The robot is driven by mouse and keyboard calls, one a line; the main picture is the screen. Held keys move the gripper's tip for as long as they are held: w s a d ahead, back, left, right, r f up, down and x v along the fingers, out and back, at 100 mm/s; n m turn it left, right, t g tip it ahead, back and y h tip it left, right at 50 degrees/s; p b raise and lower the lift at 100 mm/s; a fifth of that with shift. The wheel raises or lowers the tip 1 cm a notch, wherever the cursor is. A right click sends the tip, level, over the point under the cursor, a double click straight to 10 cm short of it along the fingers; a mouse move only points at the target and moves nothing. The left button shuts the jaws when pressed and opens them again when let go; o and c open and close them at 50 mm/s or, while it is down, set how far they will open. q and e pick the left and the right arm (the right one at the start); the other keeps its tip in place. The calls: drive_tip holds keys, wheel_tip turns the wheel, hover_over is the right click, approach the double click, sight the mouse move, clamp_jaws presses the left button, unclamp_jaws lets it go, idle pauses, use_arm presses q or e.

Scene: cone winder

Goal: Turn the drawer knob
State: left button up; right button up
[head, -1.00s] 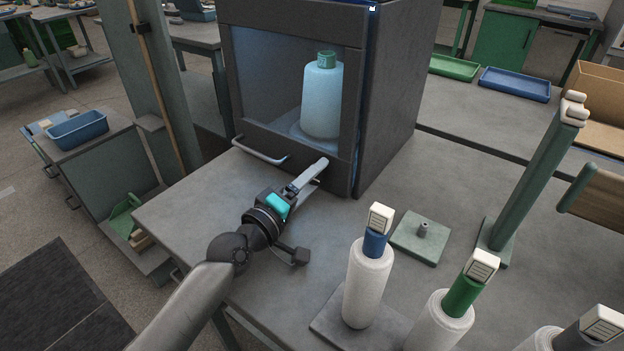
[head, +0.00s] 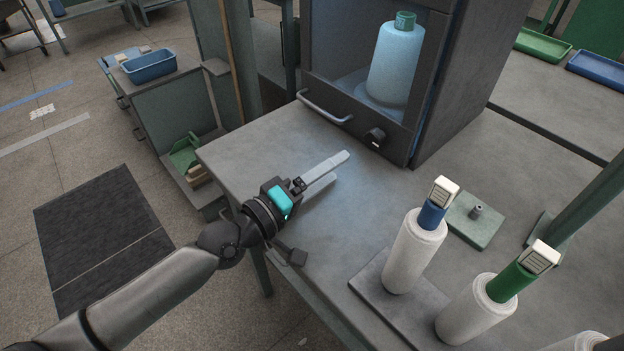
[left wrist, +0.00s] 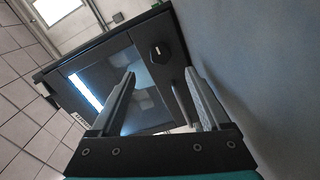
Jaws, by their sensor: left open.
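The black drawer knob (head: 375,138) sits low on the front of the dark cabinet (head: 462,70), right of a bar handle (head: 325,107). It has a pale mark, low on its face in the head view. The knob also shows in the left wrist view (left wrist: 160,52), ahead of the fingers. My left gripper (head: 340,165) is open and empty above the table, in front of the knob and apart from it. Its two fingers also show in the left wrist view (left wrist: 160,75). My right gripper is out of view.
A pale blue bottle-shaped object (head: 396,62) stands behind the cabinet window. White yarn cones (head: 415,250) stand at the table's front right, near a green plate with a peg (head: 475,220). The grey tabletop (head: 300,150) around my left gripper is clear.

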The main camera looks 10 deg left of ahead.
use_arm(q)
drive_tip(key=shift+v, duration=1.95)
